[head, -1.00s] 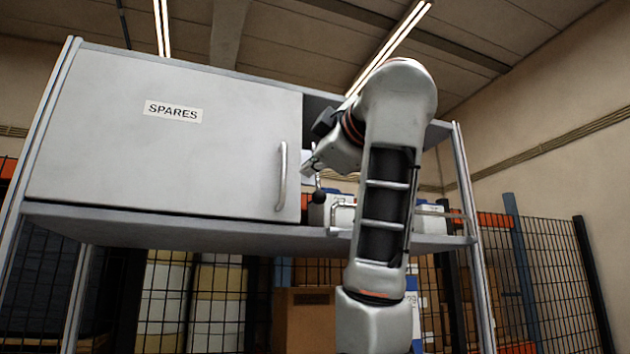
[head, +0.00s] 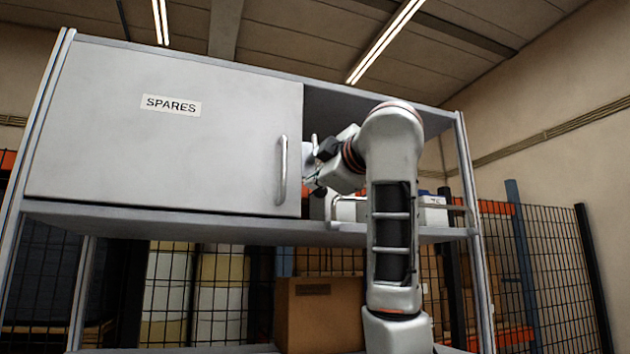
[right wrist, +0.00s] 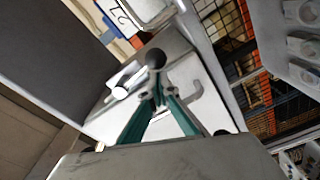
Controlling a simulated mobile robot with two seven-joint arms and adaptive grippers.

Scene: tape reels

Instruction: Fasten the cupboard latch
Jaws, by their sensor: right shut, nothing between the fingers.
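The cupboard door (head: 165,135), grey and labelled SPARES, appears closed at the left in the head view, with a bar handle (head: 283,170) near its right edge. My right gripper (head: 314,178) is just right of that edge, small and partly hidden by its own wrist. In the right wrist view its teal fingers (right wrist: 157,98) are together and hold nothing. A dark round knob (right wrist: 156,58), apparently the latch's, is just beyond the fingertips; I cannot tell if they touch. A pale peg (right wrist: 120,93) is beside it. The latch is unclear in the head view. My left gripper is not in view.
The open bay right of the door holds pale boxes (head: 433,211) behind a front rail. A shelf board (head: 200,226) runs underneath, and a steel post (head: 468,180) stands at the right. A cardboard box (head: 320,313) is below. Mesh fencing (head: 560,260) stands behind.

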